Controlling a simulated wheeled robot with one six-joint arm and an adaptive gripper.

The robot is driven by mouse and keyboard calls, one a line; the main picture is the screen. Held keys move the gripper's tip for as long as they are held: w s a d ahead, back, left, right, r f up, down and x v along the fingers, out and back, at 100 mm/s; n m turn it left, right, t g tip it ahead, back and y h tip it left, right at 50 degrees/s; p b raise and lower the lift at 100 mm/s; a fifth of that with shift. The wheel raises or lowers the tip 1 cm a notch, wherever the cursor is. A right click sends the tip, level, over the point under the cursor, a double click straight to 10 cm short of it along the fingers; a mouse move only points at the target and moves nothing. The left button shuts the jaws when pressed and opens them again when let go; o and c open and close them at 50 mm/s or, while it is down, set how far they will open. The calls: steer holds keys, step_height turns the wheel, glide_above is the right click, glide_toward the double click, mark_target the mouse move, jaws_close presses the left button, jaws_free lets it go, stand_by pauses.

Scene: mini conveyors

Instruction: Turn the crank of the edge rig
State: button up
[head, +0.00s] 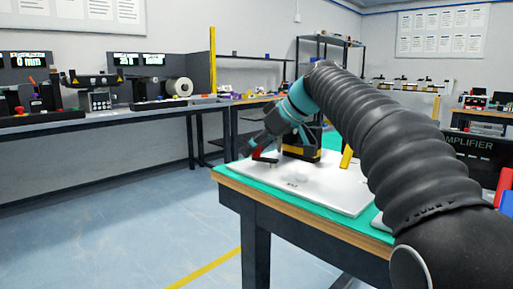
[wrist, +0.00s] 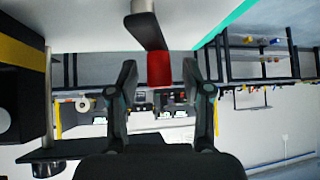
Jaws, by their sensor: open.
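The crank is near the left corner of a white board (head: 320,190) on the table. It has a dark arm (wrist: 147,28) and a red handle (wrist: 158,70); the handle also shows in the head view (head: 256,152). My gripper (wrist: 160,75) is open, with one finger on each side of the red handle. Gaps show between handle and fingers, so it is not clamped. In the head view my gripper (head: 250,150) reaches the handle from above, partly hiding it.
A black box with a yellow band (head: 301,153) stands beside the crank, behind my wrist. A yellow bar (head: 346,157) rises from the board. The green table top (head: 228,174) ends just left of the crank. A long bench (head: 130,115) stands against the far wall, with open floor between.

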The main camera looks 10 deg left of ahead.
jaws_close()
steer(key=shift+m, duration=0.3)
steer(key=m, duration=0.1)
steer(key=m+t+h, duration=0.1)
steer(key=w+m+t+p, duration=0.1)
steer(key=shift+d+r+h, duration=0.2)
steer(key=shift+d+h, duration=0.05)
steer(key=shift+h, duration=0.05)
steer(key=m+t+h+p, duration=0.1)
steer(key=m, duration=0.1)
steer(key=w+d+m+t+h+p, duration=0.1)
steer(key=m, duration=0.1)
steer(key=shift+w, duration=0.1)
steer(key=m+h, duration=0.2)
steer(key=d+m+p, duration=0.1)
steer(key=shift+w+d+t+h, duration=0.1)
steer(key=shift+w+t+h, duration=0.2)
steer(key=shift+t+h, duration=0.1)
steer(key=shift+w+d+f+m+h+p, duration=0.15)
steer(key=shift+d+m+h, duration=0.2)
steer(key=shift+m+h, duration=0.45)
steer(key=shift+s+d+m+h+p, duration=0.15)
steer(key=shift+d+m+h, duration=0.3)
steer(key=shift+m, duration=0.55)
steer(key=shift+w, duration=0.1)
